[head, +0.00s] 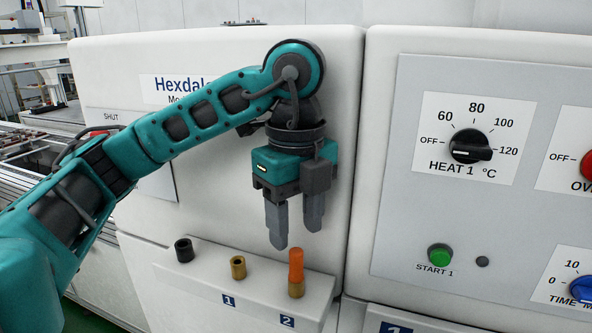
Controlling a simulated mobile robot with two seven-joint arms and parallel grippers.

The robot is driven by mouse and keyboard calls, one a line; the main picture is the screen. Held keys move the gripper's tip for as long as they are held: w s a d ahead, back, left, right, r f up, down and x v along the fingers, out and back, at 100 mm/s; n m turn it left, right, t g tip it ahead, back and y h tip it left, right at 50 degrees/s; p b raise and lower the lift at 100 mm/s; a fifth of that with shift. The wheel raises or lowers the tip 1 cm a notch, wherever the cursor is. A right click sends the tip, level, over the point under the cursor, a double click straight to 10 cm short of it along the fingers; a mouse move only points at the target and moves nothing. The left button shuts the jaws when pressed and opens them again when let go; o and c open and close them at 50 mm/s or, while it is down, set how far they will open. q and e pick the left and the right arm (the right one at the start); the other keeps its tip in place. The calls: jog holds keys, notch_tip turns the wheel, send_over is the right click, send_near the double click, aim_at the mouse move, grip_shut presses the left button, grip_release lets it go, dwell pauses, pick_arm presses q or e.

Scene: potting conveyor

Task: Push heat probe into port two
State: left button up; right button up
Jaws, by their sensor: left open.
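The heat probe (296,264) shows as an orange upright piece standing in the brass collar of port two (296,291), above the label 2. How deep it sits inside the collar is hidden. My left gripper (296,236) is open and empty, its grey fingers pointing down just above the probe's top. The fingers look clear of the probe, though the exact gap is hard to tell. My right gripper is not in view.
Port one (238,267) is an empty brass collar on the same white ledge (204,284), with a black socket (184,250) to its left. The control panel at right has the heat dial (470,147) and the green start button (440,255).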

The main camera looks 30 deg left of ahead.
aim_at(296, 251)
pick_arm(q)
notch_tip(296, 251, up, 10)
jog(key=p, duration=0.3)
dwell(0.6)
